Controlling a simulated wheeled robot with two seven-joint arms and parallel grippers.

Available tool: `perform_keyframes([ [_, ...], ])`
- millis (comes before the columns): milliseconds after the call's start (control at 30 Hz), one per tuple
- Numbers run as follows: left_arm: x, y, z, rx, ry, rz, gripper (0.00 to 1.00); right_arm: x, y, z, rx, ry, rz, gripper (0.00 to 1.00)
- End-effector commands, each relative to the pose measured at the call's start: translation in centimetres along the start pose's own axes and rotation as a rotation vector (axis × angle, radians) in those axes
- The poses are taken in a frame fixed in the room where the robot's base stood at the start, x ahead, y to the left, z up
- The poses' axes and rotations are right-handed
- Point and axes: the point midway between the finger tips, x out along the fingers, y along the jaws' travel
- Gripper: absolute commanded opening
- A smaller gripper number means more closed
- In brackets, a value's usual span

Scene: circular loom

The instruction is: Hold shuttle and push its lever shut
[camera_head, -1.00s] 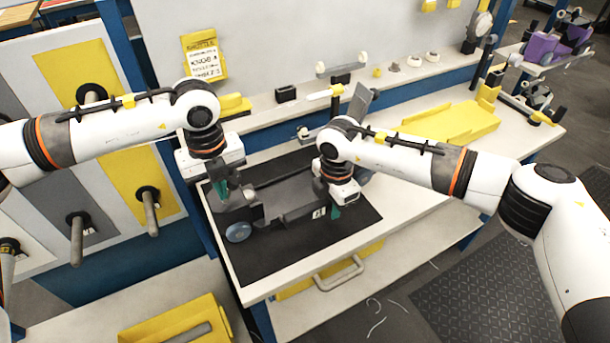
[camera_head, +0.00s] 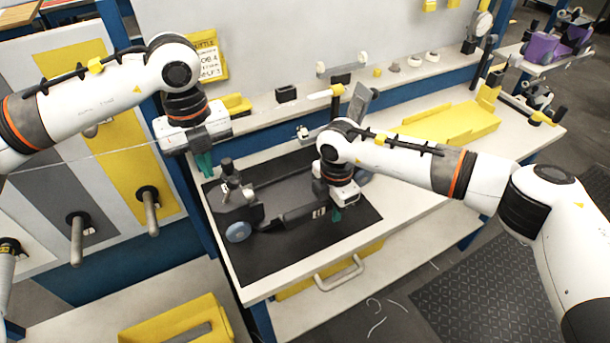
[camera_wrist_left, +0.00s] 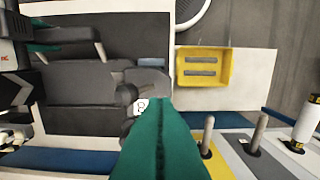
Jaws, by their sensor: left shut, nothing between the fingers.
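The dark grey shuttle (camera_head: 300,212) lies on a black mat, with a blue-grey wheel (camera_head: 238,232) at its near left end. A lever with a dark knob (camera_head: 227,166) stands at the shuttle's left end. In the left wrist view the shuttle (camera_wrist_left: 85,82) is at left, its dark knob (camera_wrist_left: 126,95) near the fingertips. My left gripper (camera_head: 204,164) is shut and empty, above and left of the lever, apart from it. My right gripper (camera_head: 336,214) is down at the shuttle's right part; its fingers are mostly hidden, so its grip cannot be told.
The mat lies on a white bench (camera_head: 420,205) with a drawer handle (camera_head: 340,273) below. A yellow tray (camera_head: 455,122) stands on the bench at right. Several pegs (camera_head: 148,210) stick out from the panel at left. A yellow bin (camera_head: 180,320) is low at front left.

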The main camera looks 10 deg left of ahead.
Motion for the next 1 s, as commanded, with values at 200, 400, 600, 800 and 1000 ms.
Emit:
perform_keyframes([
  [200,0.1,0.0,0.0,0.0,0.0,0.0,0.0,0.1,0.0,0.0,0.0,0.001,0.0,0.47],
  [400,0.0,0.0,0.0,0.0,0.0,0.0,0.0,-0.2,-0.1,-0.1,0.0,0.002,-0.004,0.47],
  [600,0.0,0.0,0.0,0.0,0.0,0.0,0.0,-2.5,-0.2,-0.1,0.0,0.003,-0.006,0.47],
  [800,0.0,0.0,0.0,0.0,0.0,0.0,0.0,-6.9,-0.2,-0.1,-0.001,0.003,-0.006,0.47],
  [1000,0.0,0.0,0.0,0.0,0.0,0.0,0.0,-10.4,-0.1,0.0,-0.001,0.001,-0.003,0.47],
])
